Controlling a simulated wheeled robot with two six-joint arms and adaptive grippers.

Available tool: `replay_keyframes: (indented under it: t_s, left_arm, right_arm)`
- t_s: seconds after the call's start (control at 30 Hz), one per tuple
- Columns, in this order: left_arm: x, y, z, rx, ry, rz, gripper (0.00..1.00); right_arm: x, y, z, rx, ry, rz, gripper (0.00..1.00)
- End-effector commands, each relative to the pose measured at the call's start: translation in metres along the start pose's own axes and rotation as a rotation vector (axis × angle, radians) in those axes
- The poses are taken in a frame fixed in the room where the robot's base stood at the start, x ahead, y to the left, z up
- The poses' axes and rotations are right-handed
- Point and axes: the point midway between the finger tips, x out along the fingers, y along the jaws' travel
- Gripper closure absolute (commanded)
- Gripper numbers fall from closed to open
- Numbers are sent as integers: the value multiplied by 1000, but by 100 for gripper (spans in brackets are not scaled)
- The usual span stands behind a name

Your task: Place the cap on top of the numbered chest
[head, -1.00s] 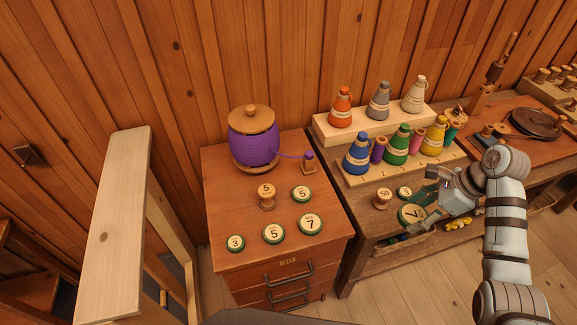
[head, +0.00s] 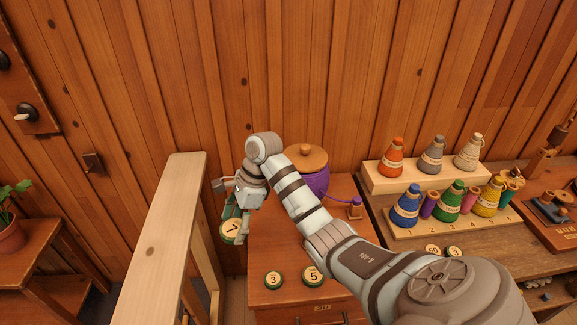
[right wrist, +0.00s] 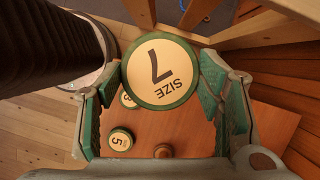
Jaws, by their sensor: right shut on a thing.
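My right gripper (head: 238,213) is shut on a round cap (head: 231,232) with a green rim and a cream face. The cap reads "SIZE 7" in the right wrist view (right wrist: 160,72), between the fingertips. In the head view it hangs by the left edge of a wooden drawer chest (head: 262,257); its exact height above the top is unclear. A small plate on the chest's front is too small to read. Caps marked 3 (head: 273,280) and 5 (head: 313,275) lie on the chest top. My right arm hides much of that top. My left gripper is not in view.
A purple thread pot (head: 318,182) stands at the chest's back. A pale wooden rail (head: 165,240) rises close to the left of the held cap. A bench with colored cones (head: 448,202) is at right. A plant (head: 10,230) stands far left.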

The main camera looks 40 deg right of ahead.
Motion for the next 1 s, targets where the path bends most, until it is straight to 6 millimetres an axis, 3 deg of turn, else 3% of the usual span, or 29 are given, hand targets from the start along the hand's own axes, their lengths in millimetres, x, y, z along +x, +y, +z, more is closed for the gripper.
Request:
replay_keyframes:
  t_s: [0.03, 0.2, 0.33, 0.4, 0.47, 0.67, 0.8, 1.0]
  left_arm:
    - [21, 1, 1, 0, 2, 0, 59]
    - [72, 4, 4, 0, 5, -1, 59]
    - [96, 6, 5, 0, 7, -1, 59]
    - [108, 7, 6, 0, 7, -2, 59]
    - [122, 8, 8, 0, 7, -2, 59]
    - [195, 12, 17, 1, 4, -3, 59]
    - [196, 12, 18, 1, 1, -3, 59]
    - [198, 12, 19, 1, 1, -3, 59]
  right_arm:
    - [4, -8, -17, 37, 8, -22, 62]
    - [-23, -30, -73, 237, 10, -106, 62]
    - [-46, -37, -99, 356, 1, -153, 62]
    - [-44, -38, -107, 382, -3, -160, 62]
    - [-32, -38, -113, 387, -3, -161, 62]
    - [37, -38, -141, 386, -3, -160, 62]
    - [69, -37, -154, 386, -1, -157, 62]
    - [94, -37, -164, 385, -2, -157, 62]
